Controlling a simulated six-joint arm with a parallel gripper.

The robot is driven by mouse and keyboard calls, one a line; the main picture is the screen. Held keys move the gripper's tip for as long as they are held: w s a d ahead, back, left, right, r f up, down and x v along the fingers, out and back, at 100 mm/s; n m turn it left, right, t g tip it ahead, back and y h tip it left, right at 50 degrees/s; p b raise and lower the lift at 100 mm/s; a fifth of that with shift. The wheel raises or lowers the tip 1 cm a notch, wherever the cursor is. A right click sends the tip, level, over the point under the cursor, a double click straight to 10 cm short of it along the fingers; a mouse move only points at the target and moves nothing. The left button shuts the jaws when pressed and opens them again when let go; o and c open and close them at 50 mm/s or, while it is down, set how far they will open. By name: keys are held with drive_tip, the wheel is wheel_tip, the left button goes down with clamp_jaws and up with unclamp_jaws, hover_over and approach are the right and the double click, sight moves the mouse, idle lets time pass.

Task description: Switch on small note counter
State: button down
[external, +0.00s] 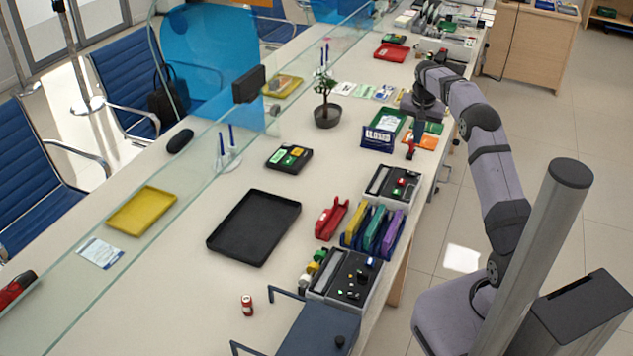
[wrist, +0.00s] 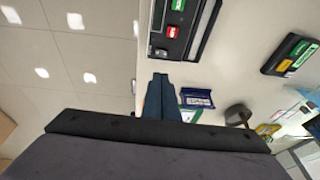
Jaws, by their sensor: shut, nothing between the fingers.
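The small note counter (external: 380,183) is a grey and black machine with red and green buttons on its right part, standing near the counter's right edge. In the wrist view, part of it (wrist: 172,46) shows at the top, with a green and a red button. My gripper (external: 411,148) is beyond it in the external view, above the counter and apart from it. In the wrist view, the fingers (wrist: 158,80) are shut and empty, pointing toward the machine. I cannot tell from here whether it is on.
A larger counting machine (external: 345,278) stands nearer the camera. Between the machines are a blue rack (external: 349,239) with coloured folders and a red item (external: 331,219). A blue sign (external: 377,139) stands near my gripper. A black tray (external: 254,228) lies left; a glass screen runs along the counter.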

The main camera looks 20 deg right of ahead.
drive_tip(key=shift+w+a+b, duration=0.25)
drive_tip(key=shift+b, duration=0.2)
drive_tip(key=p, duration=0.4)
hover_over(408, 171)
drive_tip(key=s, duration=0.1)
drive_tip(key=f, duration=1.1)
drive_tip(key=shift+s+a+f, duration=0.1)
drive_tip(key=shift+a+f, duration=0.2)
drive_tip(key=shift+f, duration=0.05)
drive_tip(key=shift+f+p, duration=0.4)
drive_tip(key=shift+f, duration=0.5)
